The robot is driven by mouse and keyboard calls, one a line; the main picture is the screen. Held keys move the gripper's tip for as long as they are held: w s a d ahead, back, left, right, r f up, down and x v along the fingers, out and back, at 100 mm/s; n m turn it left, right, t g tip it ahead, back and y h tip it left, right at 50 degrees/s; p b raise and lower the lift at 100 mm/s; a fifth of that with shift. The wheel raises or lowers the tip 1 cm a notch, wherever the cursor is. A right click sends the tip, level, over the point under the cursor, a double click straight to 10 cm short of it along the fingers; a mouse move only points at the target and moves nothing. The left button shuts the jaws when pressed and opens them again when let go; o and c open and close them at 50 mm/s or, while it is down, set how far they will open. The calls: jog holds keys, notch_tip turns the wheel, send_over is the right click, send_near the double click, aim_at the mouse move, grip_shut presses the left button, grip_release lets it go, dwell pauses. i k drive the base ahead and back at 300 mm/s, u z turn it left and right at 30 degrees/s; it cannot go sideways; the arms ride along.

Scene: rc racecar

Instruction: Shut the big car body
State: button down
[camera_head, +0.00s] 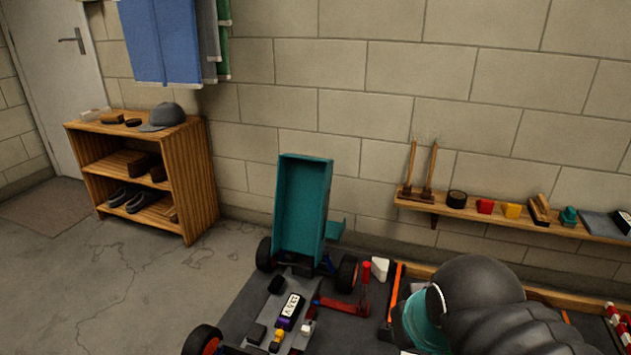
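The big car body (303,207) is a teal, open shell. It stands raised, nearly upright, at the far end of the car chassis (290,312), with its hollow side facing me. A small teal wing (335,229) sticks out at its lower right. The chassis is exposed, with black wheels, a white-labelled battery block and small coloured parts on it. My dark arm with a teal ring fills the lower right, apart from the car body in the picture. The fingers of my gripper do not show.
The car sits on a dark tabletop (232,305). A red stand (362,290) and a white block (380,268) are right of the chassis. A wall shelf (470,211) holds several small items. A wooden rack (196,190) stands at left. Open floor lies left of the table.

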aim_at(302, 191)
jog(key=k, duration=0.5)
jog(key=z, duration=1.6)
jog(key=i, duration=1.5)
jog(key=u, duration=2.3)
jog(key=i, duration=0.5)
